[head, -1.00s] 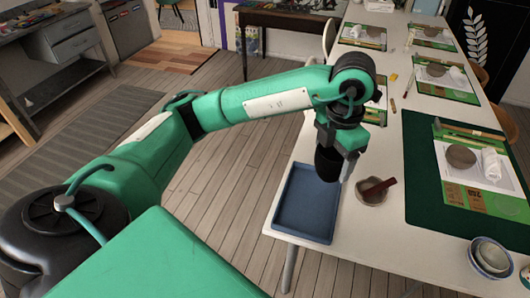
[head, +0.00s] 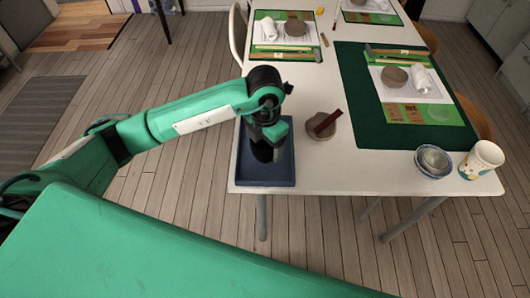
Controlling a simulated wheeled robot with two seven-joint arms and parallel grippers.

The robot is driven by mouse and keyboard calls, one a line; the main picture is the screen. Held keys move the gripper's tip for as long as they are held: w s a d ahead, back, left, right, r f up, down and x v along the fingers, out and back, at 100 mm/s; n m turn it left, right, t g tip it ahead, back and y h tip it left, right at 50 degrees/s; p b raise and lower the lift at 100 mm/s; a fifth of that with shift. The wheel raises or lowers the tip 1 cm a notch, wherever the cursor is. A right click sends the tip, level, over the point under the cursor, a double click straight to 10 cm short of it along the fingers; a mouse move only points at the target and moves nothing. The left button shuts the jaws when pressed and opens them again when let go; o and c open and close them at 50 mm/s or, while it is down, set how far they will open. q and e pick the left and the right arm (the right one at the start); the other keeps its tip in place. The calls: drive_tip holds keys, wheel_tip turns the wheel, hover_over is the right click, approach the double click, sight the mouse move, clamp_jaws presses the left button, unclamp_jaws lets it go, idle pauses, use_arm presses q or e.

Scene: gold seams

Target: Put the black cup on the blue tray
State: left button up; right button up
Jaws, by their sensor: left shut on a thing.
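The blue tray (head: 250,180) lies at the near left corner of the white table. My left gripper (head: 266,140) points down over the tray and is shut on the black cup (head: 262,152). The cup shows as a dark shape under the gripper, inside the tray's outline. The gripper and wrist hide part of the cup and the tray's far part. I cannot tell whether the cup touches the tray floor. My right gripper is not in view.
A clay bowl with a dark red block (head: 326,122) stands just right of the tray. Stacked bowls (head: 433,162) and a patterned paper cup (head: 482,160) stand at the right front. A dark green mat (head: 362,100) lies behind them. The table's front middle (head: 350,172) is clear.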

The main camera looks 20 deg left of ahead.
use_arm(q)
drive_tip(key=shift+f, duration=0.35)
wheel_tip(320, 180, down, 4)
drive_tip(key=shift+r, duration=0.1)
drive_tip(key=shift+f, duration=0.3)
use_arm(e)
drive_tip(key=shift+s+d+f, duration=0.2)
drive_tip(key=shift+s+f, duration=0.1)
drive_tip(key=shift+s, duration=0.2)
use_arm(q)
drive_tip(key=shift+f, duration=0.1)
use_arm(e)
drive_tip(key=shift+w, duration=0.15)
use_arm(q)
drive_tip(key=o, duration=1.1)
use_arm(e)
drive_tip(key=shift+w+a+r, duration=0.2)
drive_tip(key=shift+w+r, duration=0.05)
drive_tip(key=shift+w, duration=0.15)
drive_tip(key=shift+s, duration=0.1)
